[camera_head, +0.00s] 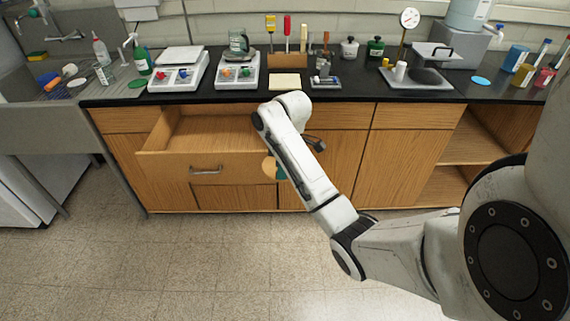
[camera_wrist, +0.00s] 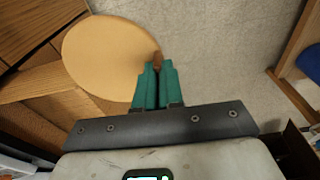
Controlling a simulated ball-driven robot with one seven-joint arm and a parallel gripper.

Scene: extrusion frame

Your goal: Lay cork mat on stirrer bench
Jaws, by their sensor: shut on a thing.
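The cork mat (camera_wrist: 105,52) is a round, flat tan disc in the wrist view. My gripper (camera_wrist: 158,70) has green fingers, shut on the mat's edge. In the head view, the mat (camera_head: 268,168) shows small and partly hidden by my arm, held in the air in front of the cabinet fronts, below counter height. The stirrer bench (camera_head: 350,91) is a black countertop over wooden cabinets. Two white stirrers with coloured knobs stand on it, a left one (camera_head: 180,75) and a right one (camera_head: 237,73) bearing a glass beaker (camera_head: 239,43).
An open, empty-looking drawer (camera_head: 205,163) juts out left of the mat. A pale square pad (camera_head: 285,84) and a small tray (camera_head: 325,83) lie near the counter's front. A tool rack (camera_head: 289,64) stands behind. A sink (camera_head: 40,115) is at left. Floor in front is clear.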

